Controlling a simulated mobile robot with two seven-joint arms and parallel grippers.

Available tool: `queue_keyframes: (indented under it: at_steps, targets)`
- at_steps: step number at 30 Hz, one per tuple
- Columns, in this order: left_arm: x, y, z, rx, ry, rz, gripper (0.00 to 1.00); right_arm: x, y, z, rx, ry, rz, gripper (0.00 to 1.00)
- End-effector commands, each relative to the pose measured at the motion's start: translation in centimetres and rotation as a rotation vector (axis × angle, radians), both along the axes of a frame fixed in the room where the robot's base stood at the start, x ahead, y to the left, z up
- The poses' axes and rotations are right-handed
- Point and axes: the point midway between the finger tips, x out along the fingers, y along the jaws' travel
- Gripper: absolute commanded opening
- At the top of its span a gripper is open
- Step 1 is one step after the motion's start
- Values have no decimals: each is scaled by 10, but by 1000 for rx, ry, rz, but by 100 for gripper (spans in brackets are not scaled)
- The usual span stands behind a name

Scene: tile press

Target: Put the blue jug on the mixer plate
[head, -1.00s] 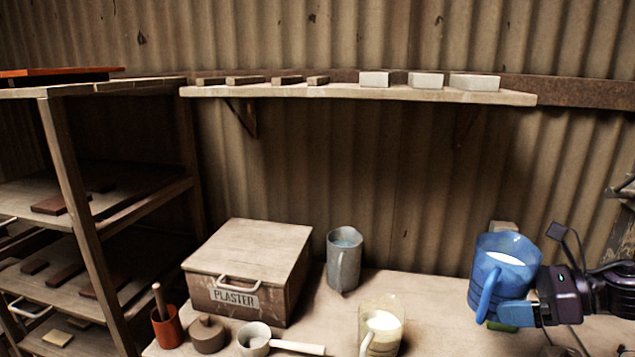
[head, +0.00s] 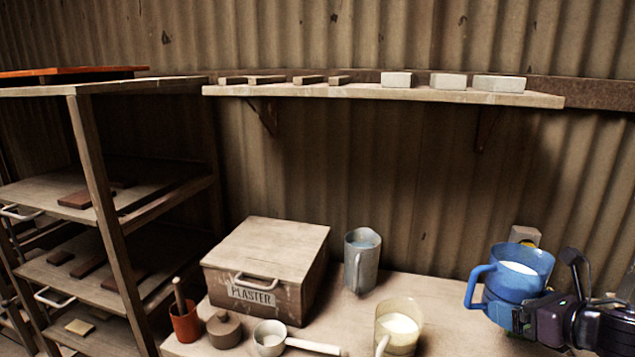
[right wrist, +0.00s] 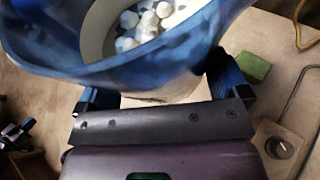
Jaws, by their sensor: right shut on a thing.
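The blue jug (head: 513,283) is at the right of the head view, upright or nearly so, with white contents and its handle to the left. My right gripper (head: 515,314) is shut on its lower part from the front right. In the right wrist view the blue jug (right wrist: 140,70) fills the top, with white lumps inside, between the fingers of my right gripper (right wrist: 160,92). I cannot make out the mixer plate; the jug and gripper hide much of the bench there. I cannot tell whether the jug touches anything below. My left gripper is not seen in the head view.
A clear jug (head: 398,327), a grey jug (head: 361,262), a plaster box (head: 265,270), a ladle (head: 270,338) and an orange pot (head: 185,324) stand left on the bench. A knobbed box (right wrist: 278,147) and green block (right wrist: 254,67) lie right of my gripper.

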Motion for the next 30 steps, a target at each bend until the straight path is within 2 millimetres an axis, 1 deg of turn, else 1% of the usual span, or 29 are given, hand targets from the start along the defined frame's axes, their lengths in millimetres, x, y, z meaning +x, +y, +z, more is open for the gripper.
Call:
queue_keyframes:
  at_steps: [3,11,17,20,23,26,30]
  targets:
    - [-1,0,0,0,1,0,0,-3,4,-10,10,0,-88,48]
    - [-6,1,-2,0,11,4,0,-12,15,-29,10,-1,-243,48]
    - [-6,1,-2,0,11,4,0,-24,32,-46,8,-1,-338,48]
    - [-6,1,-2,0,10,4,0,-31,44,-54,10,-1,-377,48]
    - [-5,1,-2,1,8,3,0,-39,61,-62,9,-1,-404,48]
    - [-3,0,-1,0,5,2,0,-47,84,-68,10,-3,-414,48]
    - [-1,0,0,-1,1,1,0,-54,121,-70,8,-4,-384,48]
